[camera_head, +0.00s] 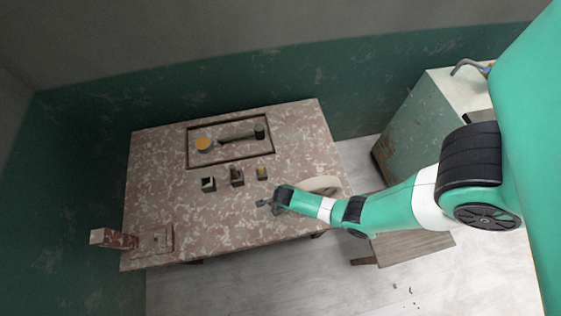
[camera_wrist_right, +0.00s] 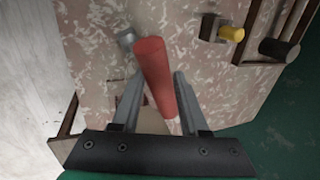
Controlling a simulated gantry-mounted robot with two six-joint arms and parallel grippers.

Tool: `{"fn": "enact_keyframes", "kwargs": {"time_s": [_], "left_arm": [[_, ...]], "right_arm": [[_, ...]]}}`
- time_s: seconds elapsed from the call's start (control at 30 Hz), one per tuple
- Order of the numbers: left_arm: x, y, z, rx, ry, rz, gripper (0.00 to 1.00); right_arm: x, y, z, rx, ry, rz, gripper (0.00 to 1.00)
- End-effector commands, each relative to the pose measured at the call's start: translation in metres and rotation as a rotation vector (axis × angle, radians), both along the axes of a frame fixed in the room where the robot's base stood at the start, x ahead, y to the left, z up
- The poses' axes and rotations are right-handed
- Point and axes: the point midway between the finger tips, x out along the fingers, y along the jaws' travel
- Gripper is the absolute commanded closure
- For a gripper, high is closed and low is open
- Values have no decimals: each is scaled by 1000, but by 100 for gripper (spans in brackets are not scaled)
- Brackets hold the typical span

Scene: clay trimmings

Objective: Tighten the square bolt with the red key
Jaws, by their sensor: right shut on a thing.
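My right gripper (camera_head: 268,203) is low over the right front part of the table. In the right wrist view its two grey fingers (camera_wrist_right: 157,95) are shut on the red key (camera_wrist_right: 155,70), whose red handle stands tilted between them. A small grey piece (camera_wrist_right: 126,40) shows beside the handle's far end; I cannot tell whether it is part of the key. In the head view the gripper hides most of the key. I cannot make out the square bolt for certain in either view. My left gripper is not in view.
Three small dark blocks (camera_head: 236,178) stand mid-table, the right one with a yellow piece (camera_head: 262,171). Behind them a framed tray (camera_head: 190,160) holds a yellow round thing (camera_head: 203,143) and a dark-headed tool (camera_head: 258,131). A reddish block (camera_head: 113,238) stands at the left front corner.

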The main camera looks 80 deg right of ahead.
Motion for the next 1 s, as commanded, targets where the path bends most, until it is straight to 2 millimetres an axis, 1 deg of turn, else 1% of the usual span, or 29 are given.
{"fn": "enact_keyframes", "kwargs": {"time_s": [0.03, 0.23, 0.37, 0.5, 0.7, 0.73, 0.93, 0.97, 1.0], "left_arm": [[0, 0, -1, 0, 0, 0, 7], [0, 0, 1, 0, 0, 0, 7], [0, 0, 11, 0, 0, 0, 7], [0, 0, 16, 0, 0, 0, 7], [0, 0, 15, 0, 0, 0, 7], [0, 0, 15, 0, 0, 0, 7], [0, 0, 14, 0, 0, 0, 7], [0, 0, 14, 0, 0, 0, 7], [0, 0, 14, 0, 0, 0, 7]], "right_arm": [[-14, 2, -7, 8, 35, -13, 100], [-14, 3, -7, 9, 34, -24, 100], [-17, 6, -3, 10, 35, -152, 96], [-21, 7, -5, 15, 33, -300, 88], [-22, 8, -7, 19, 32, -325, 87], [-22, 8, -7, 20, 32, -326, 39], [-22, 8, -7, 19, 31, -325, 3], [-22, 8, -7, 19, 31, -325, 0], [-22, 8, -7, 19, 32, -324, 0]]}}
